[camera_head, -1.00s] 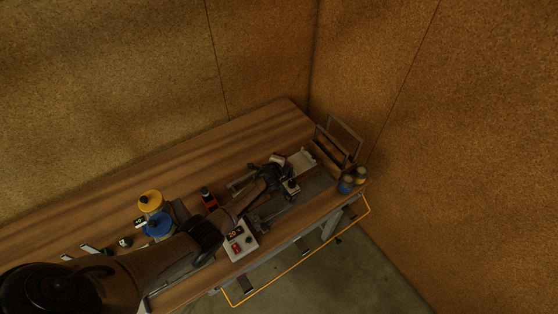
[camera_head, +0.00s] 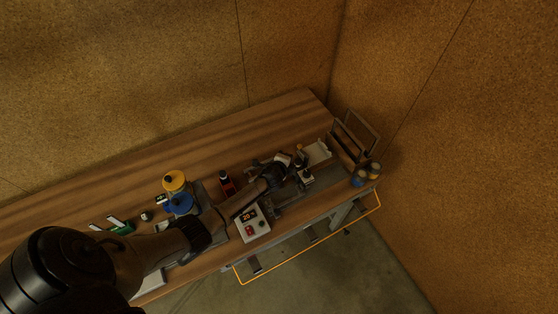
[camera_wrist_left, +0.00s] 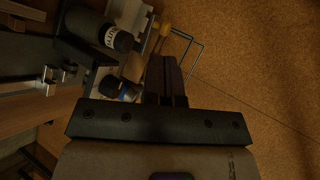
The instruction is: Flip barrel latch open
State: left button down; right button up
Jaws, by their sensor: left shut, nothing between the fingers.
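My left gripper (camera_head: 288,166) hangs over the right half of the bench, beside a small metal fixture (camera_head: 305,177). In the left wrist view its fingers (camera_wrist_left: 166,75) are together and empty. A dark cylinder with a white-lettered band (camera_wrist_left: 108,34) lies left of the fingers there. A smaller dark part with a blue band (camera_wrist_left: 119,89) sits close beside the fingers; I cannot tell whether they touch. I cannot single out the barrel latch in either view. My right gripper is not seen.
A control box (camera_head: 253,223) stands at the bench's front edge below my arm. Yellow (camera_head: 174,181) and blue (camera_head: 180,204) round pieces stand at left. An upright frame (camera_head: 356,137) and small jars (camera_head: 366,175) occupy the right end. The bench's back strip is clear.

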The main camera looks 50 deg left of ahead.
pick_arm(q)
jog(key=v, duration=0.2)
jog(key=a+v, duration=0.1)
jog(key=v, duration=0.2)
jog(key=shift+s+r, duration=0.1)
jog(key=shift+s, duration=0.35)
dwell(0.4)
